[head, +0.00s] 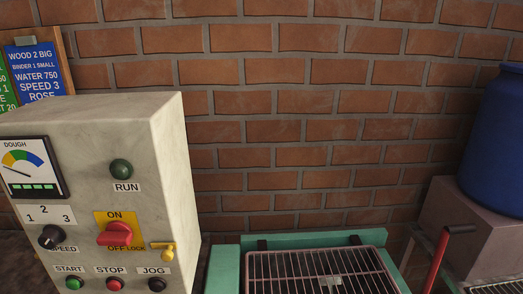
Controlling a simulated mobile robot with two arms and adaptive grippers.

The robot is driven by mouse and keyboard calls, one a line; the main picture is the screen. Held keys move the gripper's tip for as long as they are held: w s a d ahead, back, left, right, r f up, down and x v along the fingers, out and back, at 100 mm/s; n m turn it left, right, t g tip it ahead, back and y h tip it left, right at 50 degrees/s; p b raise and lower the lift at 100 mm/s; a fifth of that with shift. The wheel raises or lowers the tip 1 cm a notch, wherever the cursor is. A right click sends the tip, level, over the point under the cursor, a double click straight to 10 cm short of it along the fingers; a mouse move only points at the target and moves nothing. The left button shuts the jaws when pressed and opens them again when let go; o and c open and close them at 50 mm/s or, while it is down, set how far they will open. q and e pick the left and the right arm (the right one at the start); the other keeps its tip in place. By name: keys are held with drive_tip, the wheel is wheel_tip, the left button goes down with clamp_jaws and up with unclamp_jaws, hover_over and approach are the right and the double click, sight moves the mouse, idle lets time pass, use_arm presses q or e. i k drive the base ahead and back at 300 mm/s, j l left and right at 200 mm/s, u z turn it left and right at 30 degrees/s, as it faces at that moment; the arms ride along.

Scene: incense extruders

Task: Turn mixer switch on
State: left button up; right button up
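The mixer switch is a red rotary knob (116,234) on a yellow plate (102,217) on the front of a beige control box (95,180). The plate reads ON above the knob and OFF and LOCK below it. The knob's grip lies roughly level, and I cannot tell its exact setting. A small yellow fitting (166,251) sticks out at the plate's lower right. The RUN lamp (121,168) above is dark green and looks unlit. Neither of my grippers is in view.
The box also carries a DOUGH gauge (32,168), a black speed knob (51,236), and START (74,283), STOP (115,284) and JOG (156,285) buttons.

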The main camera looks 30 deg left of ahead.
sight(117, 233)
drive_tip(key=j+u, duration=0.1)
drive_tip(key=u, duration=0.3)
drive_tip(key=j+u, duration=0.15)
drive_tip(key=u, duration=0.25)
drive_tip(key=j+u, duration=0.15)
drive_tip(key=u, duration=0.25)
drive_tip(key=j+u, duration=0.15)
drive_tip(key=u, duration=0.25)
